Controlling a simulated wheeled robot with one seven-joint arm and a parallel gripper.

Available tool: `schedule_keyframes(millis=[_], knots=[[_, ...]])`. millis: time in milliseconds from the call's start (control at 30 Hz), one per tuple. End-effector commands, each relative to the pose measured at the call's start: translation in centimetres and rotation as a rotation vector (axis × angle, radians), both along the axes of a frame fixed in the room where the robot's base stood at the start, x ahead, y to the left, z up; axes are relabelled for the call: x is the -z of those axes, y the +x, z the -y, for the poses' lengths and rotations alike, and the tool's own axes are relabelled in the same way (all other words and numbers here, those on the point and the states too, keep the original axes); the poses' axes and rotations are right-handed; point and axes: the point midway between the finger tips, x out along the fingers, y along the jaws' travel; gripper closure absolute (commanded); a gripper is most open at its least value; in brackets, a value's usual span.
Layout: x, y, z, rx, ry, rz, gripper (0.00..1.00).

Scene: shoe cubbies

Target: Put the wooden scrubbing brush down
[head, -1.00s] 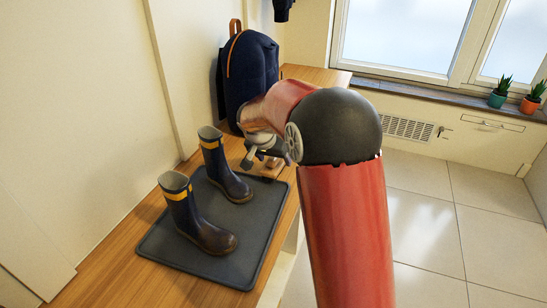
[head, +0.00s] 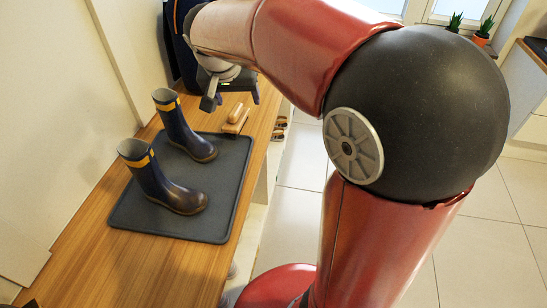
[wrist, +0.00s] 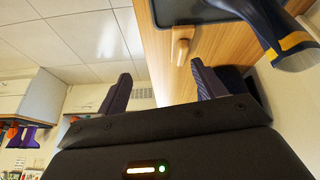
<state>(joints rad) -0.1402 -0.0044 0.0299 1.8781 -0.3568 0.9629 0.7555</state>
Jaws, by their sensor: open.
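The wooden scrubbing brush (head: 236,120) lies on the wooden bench top at the far right corner of the dark boot tray (head: 222,222). It also shows in the wrist view (wrist: 181,48), close against the tray's edge; I cannot tell whether it overlaps the rim. My gripper (wrist: 163,85) is open and empty, its two dark fingers spread wide. In the head view my gripper (head: 228,92) hangs above and beyond the brush, apart from it.
Two navy boots with yellow bands, a nearer one (head: 160,182) and a farther one (head: 182,130), stand on the tray. A dark backpack (head: 183,45) stands behind my gripper. The bench's near end is bare. Shoes (head: 280,128) sit in the cubby below the bench's right edge.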

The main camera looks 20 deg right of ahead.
Motion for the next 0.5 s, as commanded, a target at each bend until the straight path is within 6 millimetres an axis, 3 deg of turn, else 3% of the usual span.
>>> schedule_keyframes(millis=[33, 300, 500], knots=[[-0.7, -2.5, 0.6, -0.032, 0.008, 0.003, 0.31], [-0.7, -13.7, 2.0, -0.232, 0.04, 0.014, 0.31], [1.2, -20.0, 2.0, -0.362, 0.048, 0.046, 0.31]])
